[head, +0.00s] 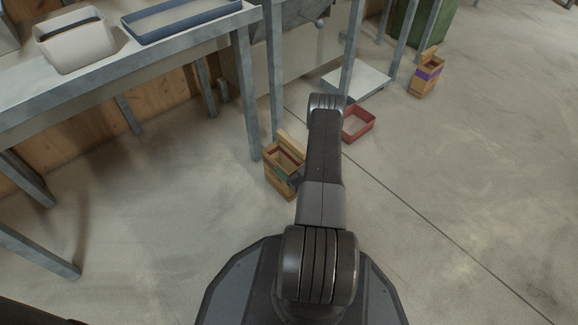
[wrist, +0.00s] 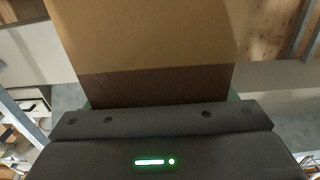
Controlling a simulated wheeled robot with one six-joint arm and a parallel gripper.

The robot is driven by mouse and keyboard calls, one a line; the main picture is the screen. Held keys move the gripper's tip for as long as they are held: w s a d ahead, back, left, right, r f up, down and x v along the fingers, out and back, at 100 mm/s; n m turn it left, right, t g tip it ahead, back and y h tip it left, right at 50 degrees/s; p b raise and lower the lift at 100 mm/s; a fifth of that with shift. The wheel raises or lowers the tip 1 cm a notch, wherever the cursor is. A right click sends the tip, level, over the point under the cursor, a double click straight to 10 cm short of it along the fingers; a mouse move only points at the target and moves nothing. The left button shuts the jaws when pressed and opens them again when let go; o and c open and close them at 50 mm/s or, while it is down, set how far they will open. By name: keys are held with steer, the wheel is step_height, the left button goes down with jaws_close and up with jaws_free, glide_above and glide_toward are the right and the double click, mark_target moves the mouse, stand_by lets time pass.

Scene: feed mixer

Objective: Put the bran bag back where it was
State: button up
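A tan open-topped bag (head: 284,168) with a green band is beside my arm in the head view, near a table leg. I cannot tell whether it rests on the floor. A second tan bag (head: 427,75) with a purple band stands on the floor further back right. No readable label shows which is bran. In the wrist view a plain tan bag face (wrist: 150,40) fills the upper middle, right against or just beyond my gripper (wrist: 162,122). My gripper's fingers are hidden there, and my arm hides them in the head view, so its grip is unclear.
A red tray (head: 371,122) lies on the floor beyond my arm, near a low grey platform (head: 341,82). A metal table (head: 110,68) at the left holds a white tub (head: 76,50) and a blue tray (head: 180,31). The floor at the right is open.

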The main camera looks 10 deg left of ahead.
steer(key=o, duration=0.4)
steer(key=p+v, duration=0.3)
steer(key=v, duration=0.9)
steer(key=shift+r, duration=0.15)
